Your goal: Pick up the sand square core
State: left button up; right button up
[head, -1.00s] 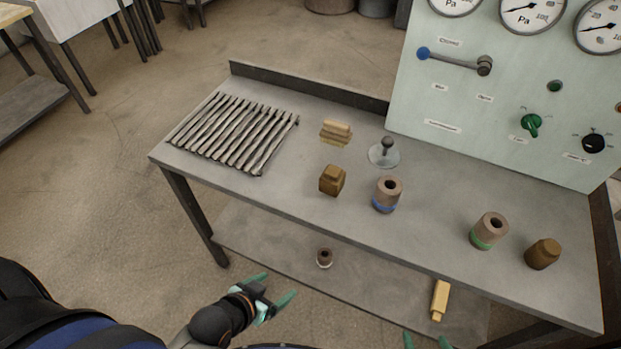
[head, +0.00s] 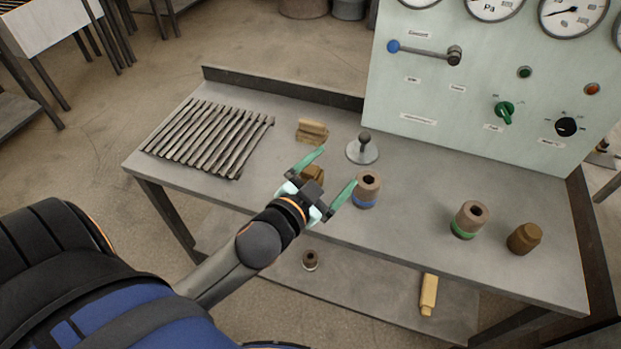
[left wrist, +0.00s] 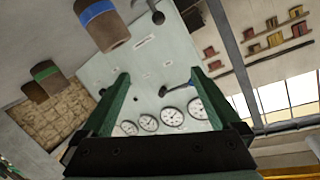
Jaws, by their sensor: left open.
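A squarish brown block (head: 313,173), which looks like the sand square core, stands on the workbench's front half. My left gripper (head: 338,167) hangs over the bench and partly hides it. The gripper is open and empty, with one green finger on each side. I cannot tell its height above the block. In the left wrist view the two fingers (left wrist: 160,75) are apart with nothing between them, and the block does not show clearly. A tan stepped block (head: 311,131) lies further back, and a rounder brown block (head: 525,238) stands at the right. My right gripper is out of view.
Close to the gripper's right finger stands a blue-banded hollow cylinder (head: 367,190); a green-banded one (head: 469,220) is further right. Behind are a round-based knob piece (head: 363,149) and a gauge panel (head: 480,85). A rack of metal bars (head: 208,138) fills the left. The lower shelf holds a pale bar (head: 428,294).

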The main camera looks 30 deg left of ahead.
pick_arm(q)
jog(key=d+r+m+t+h, duration=0.2)
jog(key=d+r+m+h, duration=0.35)
jog(key=r, duration=0.25)
jog(key=d+r+m+t+h, duration=0.2)
jog(key=d+r+m+h, duration=0.2)
jog(key=r+m+h, duration=0.3)
jog(key=s+d+r+m+g+h, duration=0.25)
jog(key=d+m+g+h, duration=0.35)
jog(key=m+g, duration=0.4)
jog(key=m+g+y, duration=0.5)
jog(key=m+y, duration=0.1)
jog(key=y, duration=1.3)
send_near(310, 170)
jog(key=x, duration=0.4)
jog(key=shift+a+f+b, duration=0.1)
jog(key=shift+f+b, duration=0.15)
jog(key=shift+b, duration=0.1)
jog(key=x, duration=0.6)
jog(key=shift+w+f+p, duration=0.15)
jog(key=shift+w+p, duration=0.05)
jog(key=shift+p, duration=0.1)
grip_shut()
